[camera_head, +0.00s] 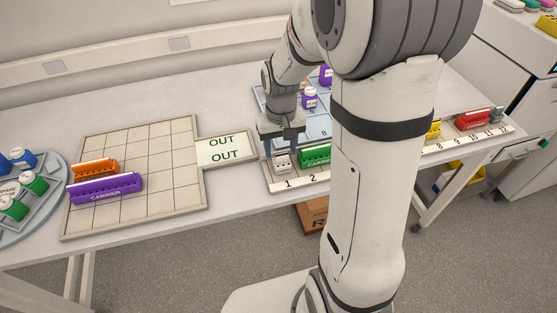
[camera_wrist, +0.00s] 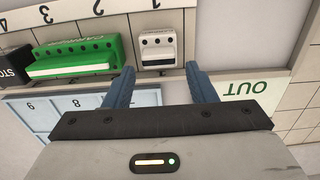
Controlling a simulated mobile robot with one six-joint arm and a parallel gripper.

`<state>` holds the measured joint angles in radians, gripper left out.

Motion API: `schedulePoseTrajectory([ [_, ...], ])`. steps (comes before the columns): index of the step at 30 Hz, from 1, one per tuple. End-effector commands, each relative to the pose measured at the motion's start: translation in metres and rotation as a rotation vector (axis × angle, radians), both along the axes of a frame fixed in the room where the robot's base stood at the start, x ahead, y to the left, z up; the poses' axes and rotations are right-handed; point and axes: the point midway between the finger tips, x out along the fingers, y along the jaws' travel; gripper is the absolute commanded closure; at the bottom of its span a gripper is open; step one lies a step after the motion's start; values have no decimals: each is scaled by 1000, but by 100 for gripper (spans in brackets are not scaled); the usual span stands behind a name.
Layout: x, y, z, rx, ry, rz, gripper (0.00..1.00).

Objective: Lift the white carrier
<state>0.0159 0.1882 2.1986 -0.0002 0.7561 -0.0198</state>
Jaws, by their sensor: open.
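The white carrier (camera_head: 282,161) is a small block on the numbered strip at slot 1, at the strip's left end. In the wrist view the white carrier (camera_wrist: 158,48) lies just beyond the fingertips, roughly in line with the gap between them. My gripper (camera_head: 281,139) is above the carrier, pointing down. In the wrist view my gripper (camera_wrist: 160,72) has its two blue fingers spread apart, with nothing between them. The carrier appears free of the fingers. The exact height gap is hard to tell.
A green carrier (camera_head: 316,155) sits beside the white one on the numbered strip (camera_head: 300,182). The OUT plate (camera_head: 222,150) and the grid board (camera_head: 150,190) lie left, with a purple carrier (camera_head: 104,189) and an orange carrier (camera_head: 94,169). A blue numbered tray (camera_wrist: 85,108) lies behind.

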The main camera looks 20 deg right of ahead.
Motion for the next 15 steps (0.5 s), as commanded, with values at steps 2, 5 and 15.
schedulePoseTrajectory([
  [2,-5,0,-8,0,4,0,49],
  [5,-11,-1,-24,0,6,-1,49],
  [15,-11,-1,-49,0,0,-1,49],
])
